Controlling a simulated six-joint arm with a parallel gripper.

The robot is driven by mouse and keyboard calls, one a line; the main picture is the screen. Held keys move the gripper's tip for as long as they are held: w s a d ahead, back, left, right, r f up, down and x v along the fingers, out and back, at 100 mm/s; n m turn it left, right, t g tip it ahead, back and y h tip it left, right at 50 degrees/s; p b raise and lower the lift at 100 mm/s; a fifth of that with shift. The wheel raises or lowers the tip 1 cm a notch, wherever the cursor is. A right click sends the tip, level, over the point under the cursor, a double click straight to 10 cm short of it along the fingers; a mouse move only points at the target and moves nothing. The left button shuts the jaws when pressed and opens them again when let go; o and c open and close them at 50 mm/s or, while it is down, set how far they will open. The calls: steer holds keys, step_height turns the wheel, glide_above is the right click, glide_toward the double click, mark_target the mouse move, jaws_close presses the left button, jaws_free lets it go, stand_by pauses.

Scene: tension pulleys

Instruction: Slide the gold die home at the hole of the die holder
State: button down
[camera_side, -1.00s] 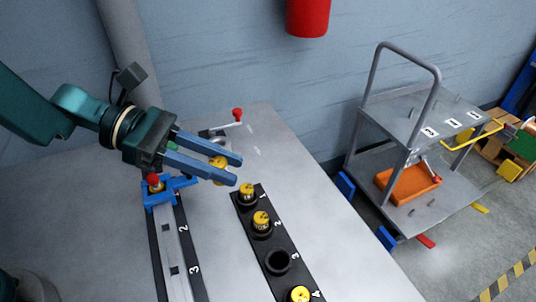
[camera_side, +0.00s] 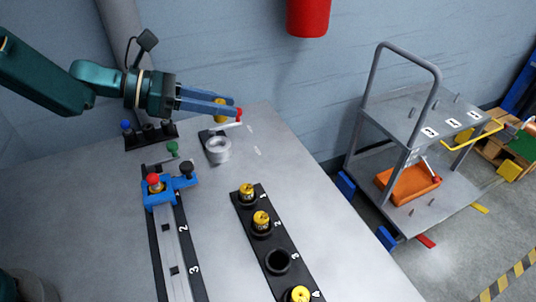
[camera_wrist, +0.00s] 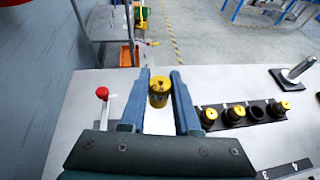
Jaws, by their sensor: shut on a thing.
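My gripper (camera_side: 233,109) is shut on the gold die (camera_side: 219,110), a small yellow cylinder between the two blue fingers. The wrist view also shows the gold die (camera_wrist: 158,94) between the fingertips, held upright or nearly so. The die holder (camera_side: 218,150), a grey ring with a hole on top, sits on the table below and a little nearer the side camera than the die. Its lever ends in a red knob (camera_wrist: 102,92), left of the fingers in the wrist view. The die is above the holder and apart from it.
A black rack (camera_side: 262,226) holds several yellow-topped dies; slot 3 is empty. A blue clamp on a rail (camera_side: 167,193) stands left of it. Coloured knobs (camera_side: 150,130) stand at the back left. A trolley (camera_side: 410,110) is beyond the table.

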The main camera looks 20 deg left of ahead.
steer(key=shift+n+t+y, duration=0.3)
steer(key=shift+n+t, duration=0.2)
steer(key=shift+w+a+f, duration=0.4)
steer(key=shift+a+f, duration=0.1)
steer(key=shift+f, duration=0.75)
steer(key=shift+w+a+f, duration=0.35)
steer(key=shift+a+f, duration=0.15)
steer(key=shift+f, duration=0.8)
steer(key=shift+w+a+f, duration=0.4)
steer(key=shift+a+f, duration=0.1)
steer(key=shift+f, duration=0.75)
steer(key=shift+f, duration=0.4)
steer(key=shift+f, duration=0.1)
stand_by(1.3)
stand_by(1.9)
